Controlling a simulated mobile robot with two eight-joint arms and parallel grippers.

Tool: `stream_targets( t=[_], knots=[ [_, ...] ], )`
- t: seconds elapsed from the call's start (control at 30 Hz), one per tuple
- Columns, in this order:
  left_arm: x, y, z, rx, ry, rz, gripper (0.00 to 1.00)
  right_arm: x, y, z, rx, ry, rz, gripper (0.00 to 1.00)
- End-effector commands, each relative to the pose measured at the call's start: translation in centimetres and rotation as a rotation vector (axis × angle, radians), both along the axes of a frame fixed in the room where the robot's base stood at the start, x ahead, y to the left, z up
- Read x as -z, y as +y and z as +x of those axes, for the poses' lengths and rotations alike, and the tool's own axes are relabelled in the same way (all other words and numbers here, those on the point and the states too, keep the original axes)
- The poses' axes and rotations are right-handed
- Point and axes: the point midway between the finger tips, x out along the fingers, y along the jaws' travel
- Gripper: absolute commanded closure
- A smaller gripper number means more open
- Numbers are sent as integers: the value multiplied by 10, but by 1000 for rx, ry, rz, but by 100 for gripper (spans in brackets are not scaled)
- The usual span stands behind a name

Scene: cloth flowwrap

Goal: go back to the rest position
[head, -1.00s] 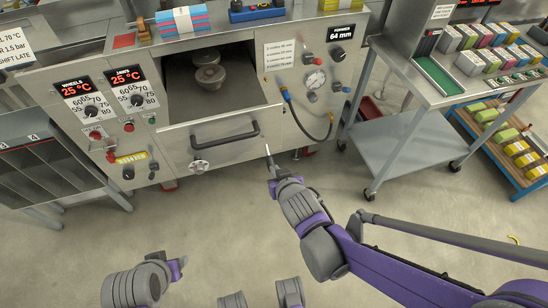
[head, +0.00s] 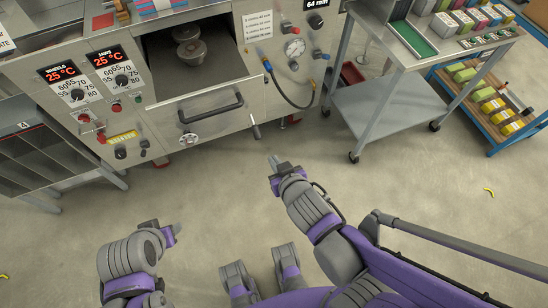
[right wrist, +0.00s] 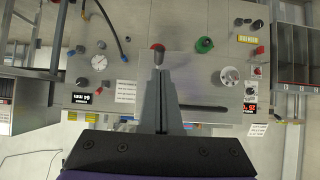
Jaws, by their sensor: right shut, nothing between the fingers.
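My right gripper (head: 273,161) is in front of the grey machine (head: 215,128), over the open floor and apart from the machine. In the right wrist view its two fingers (right wrist: 158,80) are together and empty, pointing at the machine front, which appears upside down there. My left gripper (head: 177,229) is low at the left of the head view, over bare floor. Its fingers are small and seen from the side, so whether they are open or shut is unclear. I see nothing held in it.
A grey shelf unit (head: 50,150) stands left. The floor (head: 215,200) between is clear.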

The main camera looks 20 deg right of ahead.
Motion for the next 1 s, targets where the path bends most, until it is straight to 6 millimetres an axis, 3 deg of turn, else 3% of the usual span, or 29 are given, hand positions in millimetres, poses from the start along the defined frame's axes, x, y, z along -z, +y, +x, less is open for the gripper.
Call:
stream_targets(
  t=[0.43,0.63,0.8,1.0],
  knots=[
    [-7,0,1,0,-2,0,50,-6,-5,-1,12,22,-6,100],
    [-55,0,8,0,-19,0,50,-50,-40,-23,70,233,-38,100],
    [-92,0,17,0,-36,0,50,-90,-51,-52,60,413,-25,100],
    [-101,0,19,0,-41,0,50,-103,-51,-67,36,486,-8,100]
  ],
)
